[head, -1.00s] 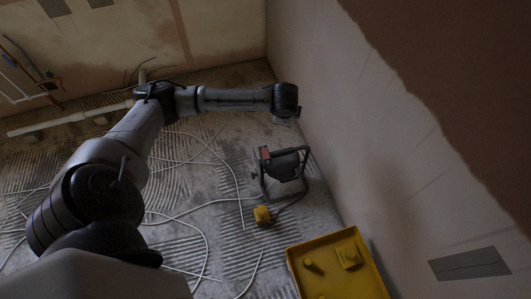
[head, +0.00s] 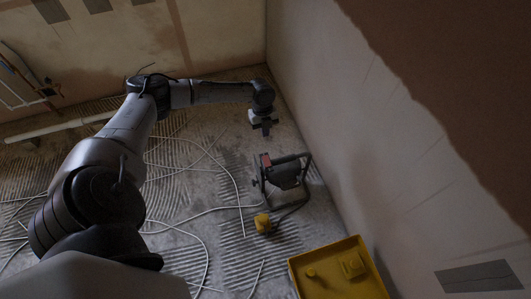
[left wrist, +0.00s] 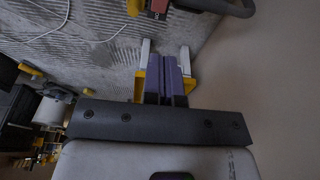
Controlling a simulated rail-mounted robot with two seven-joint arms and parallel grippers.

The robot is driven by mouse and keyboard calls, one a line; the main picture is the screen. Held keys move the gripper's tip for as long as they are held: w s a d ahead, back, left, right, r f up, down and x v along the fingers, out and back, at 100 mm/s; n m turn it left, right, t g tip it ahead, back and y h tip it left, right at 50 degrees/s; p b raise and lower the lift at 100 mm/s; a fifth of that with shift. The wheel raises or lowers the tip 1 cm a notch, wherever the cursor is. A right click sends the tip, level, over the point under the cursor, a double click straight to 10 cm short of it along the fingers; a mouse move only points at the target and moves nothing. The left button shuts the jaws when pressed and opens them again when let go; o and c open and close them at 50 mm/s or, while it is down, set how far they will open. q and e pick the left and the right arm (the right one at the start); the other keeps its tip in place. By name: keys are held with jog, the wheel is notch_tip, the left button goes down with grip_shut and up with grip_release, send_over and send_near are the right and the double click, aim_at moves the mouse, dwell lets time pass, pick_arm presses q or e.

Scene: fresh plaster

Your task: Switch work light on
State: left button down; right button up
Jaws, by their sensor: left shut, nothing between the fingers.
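The work light (head: 285,175) is a dark lamp in a tubular stand on the floor near the right wall, with a red part (head: 266,160) at its upper left. Its frame also shows at the top edge of the left wrist view (left wrist: 212,4), with a piece of the red part (left wrist: 159,6). My left gripper (head: 266,132) hangs above and behind the light in the head view, apart from it. In the left wrist view its purple fingers (left wrist: 167,62) are together with nothing between them. I cannot tell whether the lamp is lit. My right gripper is not in view.
A yellow connector (head: 263,223) lies in front of the light with a dark cable. A yellow tray (head: 325,249) stands at the front right. Loose white cables (head: 240,190) cross the ridged floor. The plastered wall (head: 350,150) rises close on the right.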

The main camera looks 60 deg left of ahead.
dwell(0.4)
pick_arm(q)
jog(key=b, duration=0.6)
send_near(266, 158)
jog(key=f, duration=0.1)
jog(key=d+f, duration=0.1)
jog(key=f, duration=0.3)
jog(key=shift+s+d, duration=0.2)
jog(key=shift+d, duration=0.2)
jog(key=shift+a+f+b, duration=0.25)
jog(key=shift+f+b, duration=0.3)
jog(key=shift+f, duration=0.3)
